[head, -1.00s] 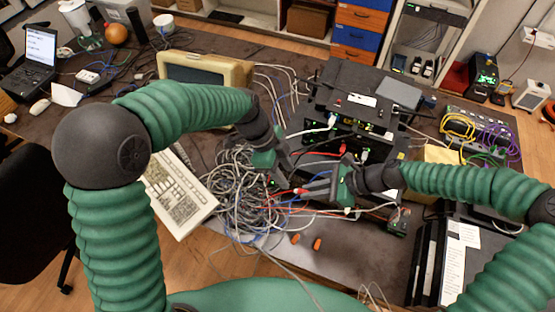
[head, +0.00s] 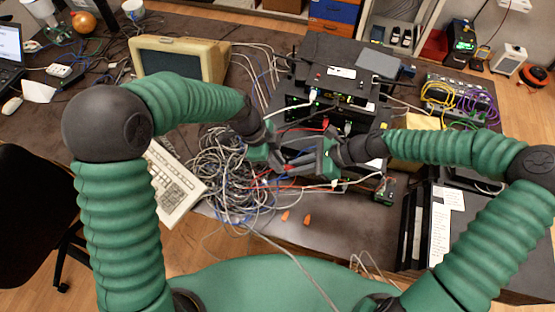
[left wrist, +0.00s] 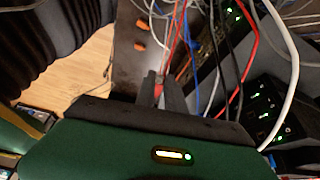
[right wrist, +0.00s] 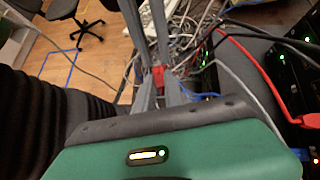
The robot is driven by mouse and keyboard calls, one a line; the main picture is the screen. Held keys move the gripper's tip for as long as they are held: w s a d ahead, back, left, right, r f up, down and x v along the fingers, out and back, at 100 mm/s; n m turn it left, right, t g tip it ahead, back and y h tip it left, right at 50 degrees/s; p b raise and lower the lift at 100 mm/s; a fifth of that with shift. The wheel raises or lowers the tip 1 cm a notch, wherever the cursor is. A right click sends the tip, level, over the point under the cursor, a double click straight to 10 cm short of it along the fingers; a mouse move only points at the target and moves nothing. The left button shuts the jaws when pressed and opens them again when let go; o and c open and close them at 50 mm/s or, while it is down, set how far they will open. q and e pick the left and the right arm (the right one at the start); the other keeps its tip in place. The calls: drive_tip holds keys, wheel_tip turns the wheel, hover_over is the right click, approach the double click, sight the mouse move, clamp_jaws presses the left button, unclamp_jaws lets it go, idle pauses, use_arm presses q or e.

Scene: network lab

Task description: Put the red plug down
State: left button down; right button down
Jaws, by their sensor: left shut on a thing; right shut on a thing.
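The small red plug (head: 288,168) is held in the air beside the cable tangle, in front of the stacked network boxes. My left gripper (head: 284,165) and right gripper (head: 292,168) meet there, fingertips close together, and both seem shut on the plug. In the left wrist view, the red plug (left wrist: 158,90) shows between the fingers, with red cable beyond it. In the right wrist view, the red plug (right wrist: 158,75) sits between the fingertips. The fingers hide much of the plug.
A grey cable tangle (head: 220,175) lies left of the grippers, beside a beige keyboard (head: 172,185). Black network boxes (head: 335,90) stand behind. Two orange pieces (head: 307,219) lie near the table's front edge, where some table is bare. Black binders (head: 425,230) stand at the right.

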drive_tip(key=c, duration=1.3)
unclamp_jaws()
drive_tip(key=shift+s+a, duration=0.1)
drive_tip(key=shift+c, duration=0.2)
